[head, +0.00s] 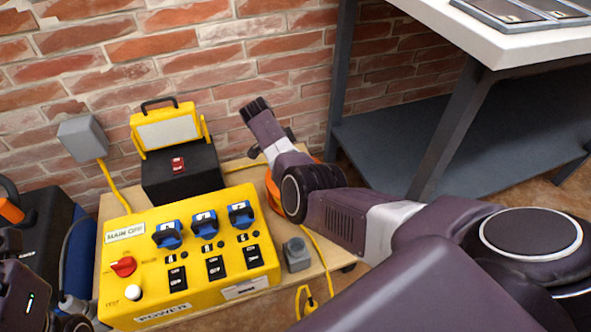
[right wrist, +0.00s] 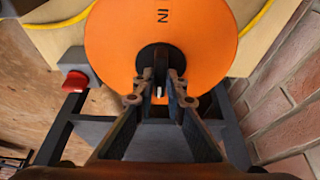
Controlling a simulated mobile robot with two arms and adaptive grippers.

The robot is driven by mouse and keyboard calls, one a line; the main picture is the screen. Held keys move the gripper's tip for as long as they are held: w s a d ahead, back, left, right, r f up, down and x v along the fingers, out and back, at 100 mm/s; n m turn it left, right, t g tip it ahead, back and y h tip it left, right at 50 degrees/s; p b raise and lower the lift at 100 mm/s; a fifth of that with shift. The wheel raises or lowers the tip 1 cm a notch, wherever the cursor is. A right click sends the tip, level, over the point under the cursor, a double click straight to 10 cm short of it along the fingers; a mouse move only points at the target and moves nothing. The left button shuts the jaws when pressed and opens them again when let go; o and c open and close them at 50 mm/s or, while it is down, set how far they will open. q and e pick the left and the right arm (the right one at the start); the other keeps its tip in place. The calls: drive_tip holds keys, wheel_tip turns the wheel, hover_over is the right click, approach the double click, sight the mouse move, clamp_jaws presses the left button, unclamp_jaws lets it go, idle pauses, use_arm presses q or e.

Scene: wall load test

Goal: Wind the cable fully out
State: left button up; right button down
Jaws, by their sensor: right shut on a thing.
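Yellow cable (head: 318,255) runs from near the reel past the board's front edge, close to a yellow plug (head: 306,302). My left gripper (head: 72,322) is only partly in view at the lower left; its jaws cannot be made out.
A yellow power box (head: 190,200) with blue-capped sockets and a red switch fills the board's front. A work lamp (head: 168,130) stands behind it, near a grey wall box (head: 82,138). A white-topped table (head: 470,40) stands right. The brick wall is close behind the reel.

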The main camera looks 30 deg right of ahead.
drive_tip(key=shift+s+a+f, duration=0.1)
drive_tip(key=c, duration=2)
unclamp_jaws()
drive_tip(key=shift+o, duration=0.2)
drive_tip(key=v, duration=1.2)
